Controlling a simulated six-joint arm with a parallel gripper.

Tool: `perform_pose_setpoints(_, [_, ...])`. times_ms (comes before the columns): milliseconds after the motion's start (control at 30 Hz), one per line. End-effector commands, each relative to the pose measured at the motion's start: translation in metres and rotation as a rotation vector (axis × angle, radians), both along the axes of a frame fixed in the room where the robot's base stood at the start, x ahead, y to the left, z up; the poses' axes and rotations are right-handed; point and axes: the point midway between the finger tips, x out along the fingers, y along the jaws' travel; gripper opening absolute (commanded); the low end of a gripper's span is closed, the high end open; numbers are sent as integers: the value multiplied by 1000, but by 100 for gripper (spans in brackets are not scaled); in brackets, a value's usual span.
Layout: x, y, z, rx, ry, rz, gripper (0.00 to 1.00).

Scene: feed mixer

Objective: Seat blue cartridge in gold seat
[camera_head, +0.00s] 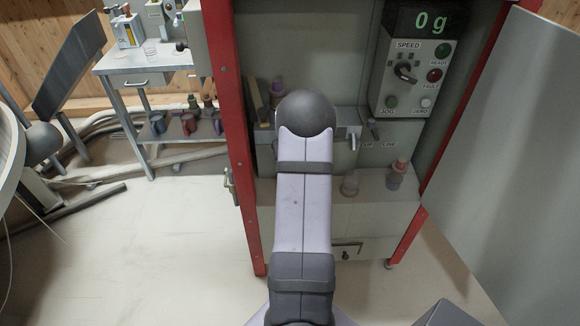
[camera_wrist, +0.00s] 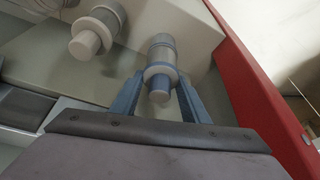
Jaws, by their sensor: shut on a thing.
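In the wrist view, my gripper (camera_wrist: 158,98) has its two blue-grey fingers on either side of a grey cylinder with a pale collar and blue body showing, the blue cartridge (camera_wrist: 160,62). In the head view my arm hides the gripper and the cartridge. I cannot make out the gold seat in either view.
A similar grey cylinder (camera_wrist: 92,32) stands left of the cartridge in the wrist view. A red frame post (camera_wrist: 255,85) runs close on the right.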

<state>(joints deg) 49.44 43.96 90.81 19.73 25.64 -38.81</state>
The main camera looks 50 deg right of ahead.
Motion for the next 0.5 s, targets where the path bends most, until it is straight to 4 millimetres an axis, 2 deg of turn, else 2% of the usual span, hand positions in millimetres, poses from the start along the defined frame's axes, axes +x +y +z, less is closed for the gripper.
perform_pose_setpoints(100, [0,0,-16,0,0,-1,14])
perform_pose_setpoints(200, [0,-1,-22,-1,-2,-1,14])
perform_pose_setpoints(500, [0,-1,-23,-3,-2,-1,14])
